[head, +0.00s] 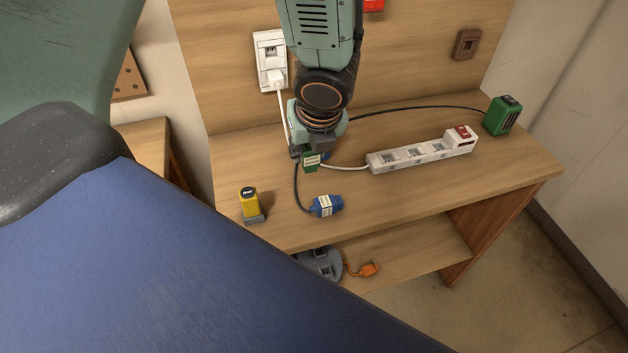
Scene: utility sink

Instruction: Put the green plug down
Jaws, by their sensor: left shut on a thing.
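The green plug (311,161), with a pale label, is at the tip of my left gripper (314,152), just above the wooden bench top (400,195). My left gripper is shut on the green plug, and its fingers are partly hidden behind the plug and the wrist. I cannot tell if the plug touches the bench. A black cord passes beside the gripper. My right gripper is not in view.
A white power strip (424,153) with a red switch lies right of the gripper. A blue plug (327,206) and a yellow device (250,203) lie nearer the front edge. A green box (502,115) stands far right. A white wall socket (270,62) is behind. The front right bench top is clear.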

